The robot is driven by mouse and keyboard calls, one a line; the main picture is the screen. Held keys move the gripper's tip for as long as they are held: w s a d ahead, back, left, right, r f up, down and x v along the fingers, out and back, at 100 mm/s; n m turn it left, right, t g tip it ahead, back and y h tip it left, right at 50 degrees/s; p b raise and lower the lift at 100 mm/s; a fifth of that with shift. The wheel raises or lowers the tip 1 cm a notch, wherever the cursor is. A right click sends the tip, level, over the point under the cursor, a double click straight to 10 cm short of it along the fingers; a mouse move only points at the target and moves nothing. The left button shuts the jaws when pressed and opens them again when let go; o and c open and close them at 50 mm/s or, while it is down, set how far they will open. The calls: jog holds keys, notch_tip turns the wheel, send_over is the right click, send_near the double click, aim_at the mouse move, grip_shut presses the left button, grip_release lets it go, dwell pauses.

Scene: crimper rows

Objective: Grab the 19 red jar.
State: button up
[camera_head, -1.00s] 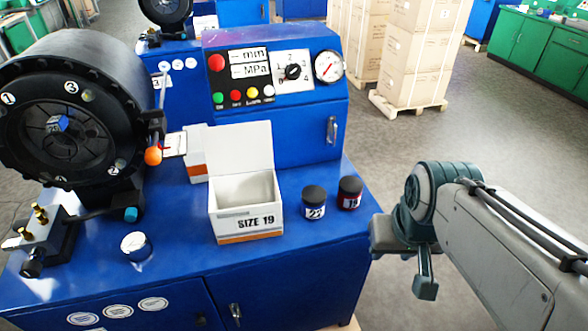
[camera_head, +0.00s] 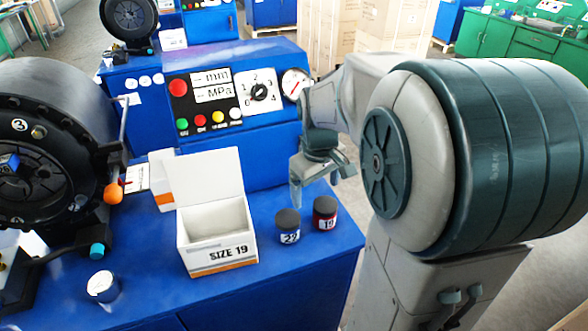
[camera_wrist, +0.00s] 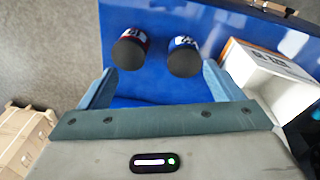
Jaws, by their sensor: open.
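The red jar (camera_head: 325,212) with a dark lid and a label reading 19 stands upright on the blue bench, near its right edge. The blue jar (camera_head: 288,228) labelled 22 stands close to its left. My gripper (camera_head: 320,180) is open and empty, above and behind the two jars. In the wrist view, the red jar (camera_wrist: 131,50) and the blue jar (camera_wrist: 184,57) show side by side beyond my gripper (camera_wrist: 158,72), both within the span of its spread fingers. The red jar is toward the left finger, apart from it.
An open white box (camera_head: 221,261) marked SIZE 19 stands left of the jars; it also shows in the wrist view (camera_wrist: 262,85). A control panel (camera_head: 240,100) rises behind.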

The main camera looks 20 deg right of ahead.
jog(key=n+g, duration=0.1)
jog(key=n, duration=0.1)
send_over(325, 203)
notch_tip(325, 203, down, 4)
jog(key=shift+y, duration=0.3)
jog(key=f, duration=0.2)
jog(key=f+p, duration=0.1)
jog(key=f, duration=0.2)
jog(key=d+f, duration=0.1)
jog(key=f, duration=0.2)
jog(key=shift+s+p, duration=0.25)
jog(key=shift+p, duration=0.1)
jog(key=f, duration=0.2)
jog(key=a+f+p, duration=0.1)
jog(key=f, duration=0.1)
jog(key=shift+w+f, duration=0.15)
jog(key=shift+f, duration=0.05)
jog(key=shift+f+p, duration=0.3)
jog(key=shift+f, duration=0.2)
jog(key=c, duration=1.3)
jog(key=shift+c, duration=1.2)
jog(key=shift+r, duration=0.2)
